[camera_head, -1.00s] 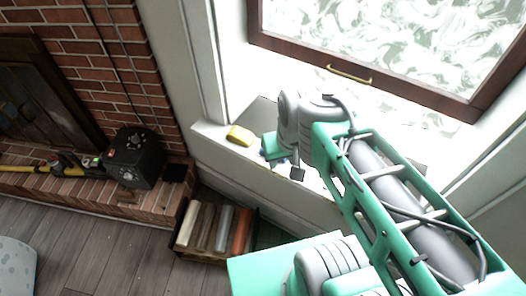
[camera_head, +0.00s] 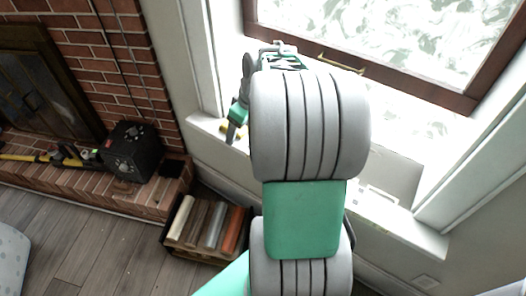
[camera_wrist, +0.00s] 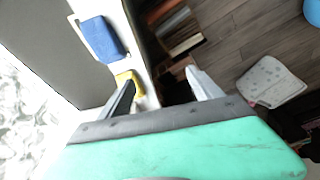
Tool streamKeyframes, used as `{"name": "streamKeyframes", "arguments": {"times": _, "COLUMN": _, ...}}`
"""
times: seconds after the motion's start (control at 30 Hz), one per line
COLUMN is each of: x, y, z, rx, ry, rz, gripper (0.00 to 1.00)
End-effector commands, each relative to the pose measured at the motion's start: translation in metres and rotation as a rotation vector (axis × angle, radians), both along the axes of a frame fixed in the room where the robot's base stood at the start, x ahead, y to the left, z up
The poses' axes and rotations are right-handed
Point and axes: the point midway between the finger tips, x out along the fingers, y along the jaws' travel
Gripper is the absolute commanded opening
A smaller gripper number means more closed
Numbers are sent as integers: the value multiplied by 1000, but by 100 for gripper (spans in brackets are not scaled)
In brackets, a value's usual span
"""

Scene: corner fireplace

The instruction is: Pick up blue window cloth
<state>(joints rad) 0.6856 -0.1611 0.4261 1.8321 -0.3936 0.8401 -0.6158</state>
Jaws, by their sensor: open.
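The blue window cloth (camera_wrist: 99,39) shows in the wrist view as a blue rounded rectangle on the pale window sill, near the top left. In the head view I cannot see it; my arm covers part of the sill. My gripper (camera_wrist: 160,76) is open, with its two fingers spread and nothing between them that it holds. The cloth lies apart from the fingers, beyond the left fingertip in the wrist view. In the head view my gripper (camera_head: 235,122) is partly hidden by my arm and points down over the sill's left part.
A yellow block (camera_wrist: 129,83) lies on the sill close by the left finger; it also peeks out in the head view (camera_head: 225,128). The window frame (camera_head: 400,88) rises behind.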

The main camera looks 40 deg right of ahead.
Motion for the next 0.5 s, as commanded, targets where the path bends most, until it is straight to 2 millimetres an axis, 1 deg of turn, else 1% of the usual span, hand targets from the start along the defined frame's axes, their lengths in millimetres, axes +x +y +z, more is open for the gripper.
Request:
{"name": "streamKeyframes", "arguments": {"times": 0.03, "x": -4, "y": -40, "z": -32, "rx": 11, "ry": -13, "rz": 8, "gripper": 79}}
{"name": "streamKeyframes", "arguments": {"times": 0.1, "x": -11, "y": -81, "z": -52, "rx": 13, "ry": -45, "rz": 48, "gripper": 83}}
{"name": "streamKeyframes", "arguments": {"times": 0.2, "x": -20, "y": -115, "z": -68, "rx": 9, "ry": -79, "rz": 84, "gripper": 83}}
{"name": "streamKeyframes", "arguments": {"times": 0.23, "x": -21, "y": -120, "z": -71, "rx": 9, "ry": -86, "rz": 90, "gripper": 83}}
{"name": "streamKeyframes", "arguments": {"times": 0.3, "x": -21, "y": -123, "z": -78, "rx": 9, "ry": -91, "rz": 100, "gripper": 83}}
{"name": "streamKeyframes", "arguments": {"times": 0.5, "x": -11, "y": -119, "z": -99, "rx": 6, "ry": -91, "rz": 101, "gripper": 83}}
